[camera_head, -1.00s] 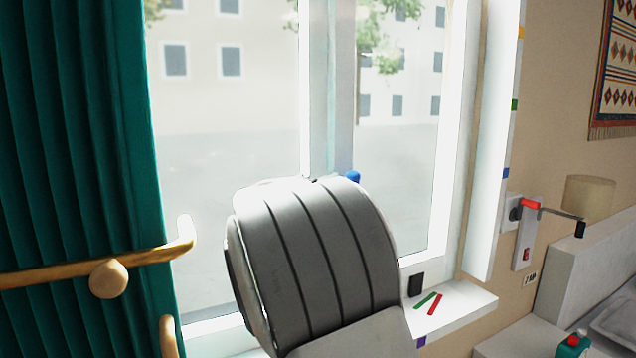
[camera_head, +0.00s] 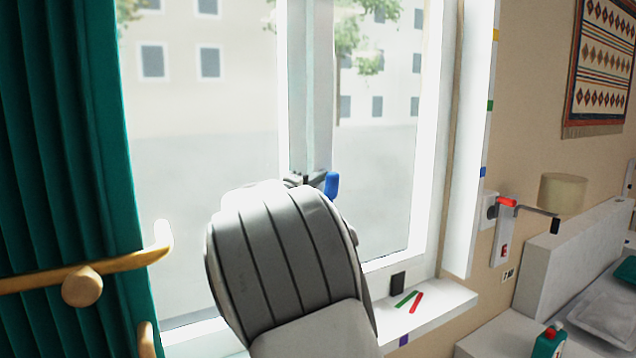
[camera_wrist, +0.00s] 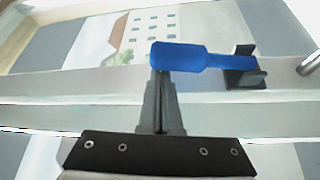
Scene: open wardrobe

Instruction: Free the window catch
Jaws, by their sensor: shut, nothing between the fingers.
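The blue window catch handle (camera_head: 332,185) shows on the window's middle upright, just past my arm. In the wrist view the blue handle (camera_wrist: 200,56) lies across the picture, its wide end at left and its narrow end at a dark bracket (camera_wrist: 243,70). My gripper (camera_wrist: 160,76) is shut and empty, with its fingertips at the wide left end of the handle. I cannot tell whether they touch it. In the head view my arm hides most of the gripper; only small dark parts show beside the handle.
The window frame's middle upright (camera_head: 311,110) stands behind the handle. A green curtain (camera_head: 60,160) and a brass-coloured rod (camera_head: 120,264) are at left. A white sill (camera_head: 440,303) with small red and green strips lies at lower right. A lamp (camera_head: 562,192) stands out from the right wall.

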